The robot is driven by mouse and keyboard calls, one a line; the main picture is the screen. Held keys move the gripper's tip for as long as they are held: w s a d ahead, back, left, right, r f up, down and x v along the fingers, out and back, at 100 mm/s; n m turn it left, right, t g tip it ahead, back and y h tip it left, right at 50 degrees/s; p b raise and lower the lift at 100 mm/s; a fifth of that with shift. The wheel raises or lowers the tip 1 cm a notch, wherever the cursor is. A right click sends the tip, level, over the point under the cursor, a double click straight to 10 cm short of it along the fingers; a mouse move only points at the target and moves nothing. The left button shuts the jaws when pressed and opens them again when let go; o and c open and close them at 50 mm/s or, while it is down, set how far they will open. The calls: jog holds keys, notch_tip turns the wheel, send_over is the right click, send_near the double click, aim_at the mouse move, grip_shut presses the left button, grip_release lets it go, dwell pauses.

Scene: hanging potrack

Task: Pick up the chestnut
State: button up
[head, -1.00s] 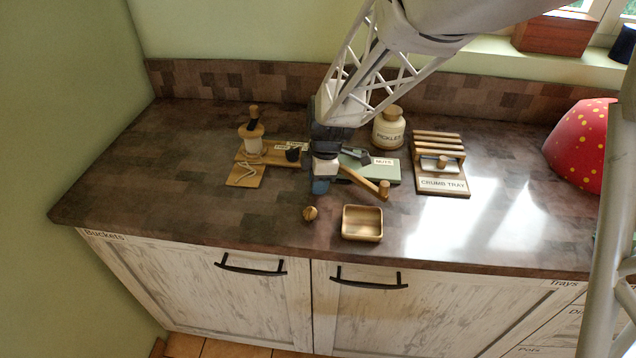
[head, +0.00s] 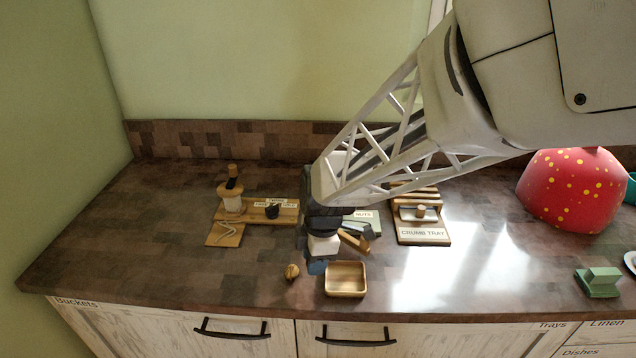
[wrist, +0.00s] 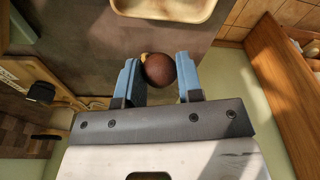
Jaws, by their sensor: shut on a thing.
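The chestnut (wrist: 159,71) is a dark brown, round nut between the two blue fingers of my gripper (wrist: 157,64) in the wrist view. The fingers are shut on it, one on each side. In the head view my gripper (head: 317,266) points down at the left edge of a small wooden tray, and the chestnut is hidden there. I cannot tell whether the chestnut is clear of the counter. A lighter tan nut (head: 292,271) lies on the counter just left of my gripper.
The small empty wooden tray (head: 346,292) sits right of my gripper.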

jog(key=shift+s+d+r, duration=0.1)
jog(key=shift+s+d, duration=0.25)
jog(key=shift+s, duration=0.4)
jog(key=shift+s+d+r, duration=0.1)
jog(key=shift+s+d, duration=0.3)
jog(key=shift+s, duration=0.4)
jog(key=shift+s+d+r, duration=0.1)
jog(key=shift+s+d, duration=0.25)
jog(key=shift+s, duration=0.4)
jog(key=shift+w+r+m, duration=0.2)
jog(key=shift+w+m, duration=0.5)
jog(key=shift+w, duration=0.05)
jog(key=shift+w+d+r+m+t+h, duration=0.4)
jog(key=shift+w+r+m, duration=0.65)
jog(key=shift+w+m, duration=2.5)
jog(key=shift+w+d+r+m+t+h, duration=0.35)
jog(key=shift+w+r+m, duration=0.75)
jog(key=shift+w+m, duration=2.45)
jog(key=shift+w+d+r+m+t+h, duration=0.35)
jog(key=shift+w+r+m, duration=0.7)
jog(key=shift+w+m, duration=2.5)
jog(key=shift+w+d+n, duration=0.1)
jog(key=shift+w+n, duration=0.45)
